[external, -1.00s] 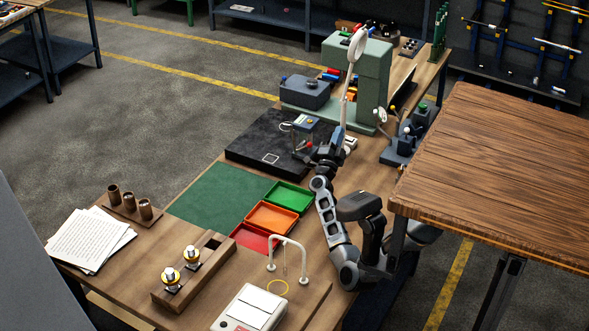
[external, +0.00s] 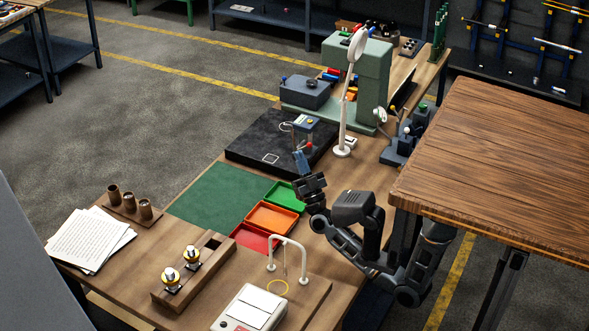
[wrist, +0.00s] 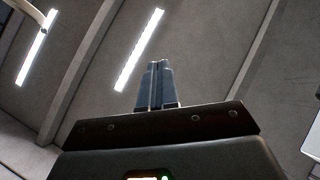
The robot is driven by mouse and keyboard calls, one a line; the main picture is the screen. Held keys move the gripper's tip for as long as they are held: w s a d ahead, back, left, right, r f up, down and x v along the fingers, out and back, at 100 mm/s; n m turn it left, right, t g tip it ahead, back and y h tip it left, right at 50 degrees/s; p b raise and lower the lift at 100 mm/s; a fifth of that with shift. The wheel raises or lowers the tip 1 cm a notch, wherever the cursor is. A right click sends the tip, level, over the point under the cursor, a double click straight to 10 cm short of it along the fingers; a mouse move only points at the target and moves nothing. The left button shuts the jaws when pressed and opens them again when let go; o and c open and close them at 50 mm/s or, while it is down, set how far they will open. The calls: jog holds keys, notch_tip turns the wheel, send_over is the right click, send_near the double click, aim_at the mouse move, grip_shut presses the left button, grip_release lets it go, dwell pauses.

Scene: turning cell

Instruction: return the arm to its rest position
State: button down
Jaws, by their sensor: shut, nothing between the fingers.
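My arm is folded back at the right edge of the workbench (external: 345,290). My gripper (external: 299,155) points up and slightly left, above the bench near the green tray (external: 286,196) and the black plate (external: 250,148). In the wrist view my gripper (wrist: 156,66) has its two blue fingers together, with nothing between them. Behind the fingers there are only the grey ceiling and light strips (wrist: 139,50), so it points upward.
A white lamp (external: 343,148) stands just right of my gripper. An orange tray (external: 270,217) and a red tray (external: 252,238) lie left of my arm. A white hoop stand (external: 303,262) is in front. A wooden table (external: 500,165) is close on the right.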

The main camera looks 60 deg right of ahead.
jog(key=s+d+f+n+g+y+b, duration=0.1)
jog(key=s+d+f, duration=0.3)
jog(key=s, duration=0.5)
jog(key=s+d+f+n+g+y, duration=0.1)
jog(key=s+d+f+n, duration=0.1)
jog(key=s+d, duration=0.6)
jog(key=s+d+f+n+g+y+b, duration=0.15)
jog(key=s+d+f, duration=0.25)
jog(key=s, duration=0.6)
jog(key=s+a+f+g+y, duration=0.2)
jog(key=s+a+f+y, duration=0.1)
jog(key=a, duration=0.6)
jog(key=s+a+f+g+y, duration=0.2)
jog(key=a+f, duration=0.4)
jog(key=a, duration=0.3)
jog(key=s+a+f+g+y, duration=0.2)
jog(key=s+a+f+y, duration=0.2)
jog(key=a, duration=0.5)
jog(key=shift+s+a+f+y+b, duration=0.3)
jog(key=shift+s+a+y+b, duration=0.05)
jog(key=shift+s+y, duration=0.2)
jog(key=shift+w, duration=0.1)
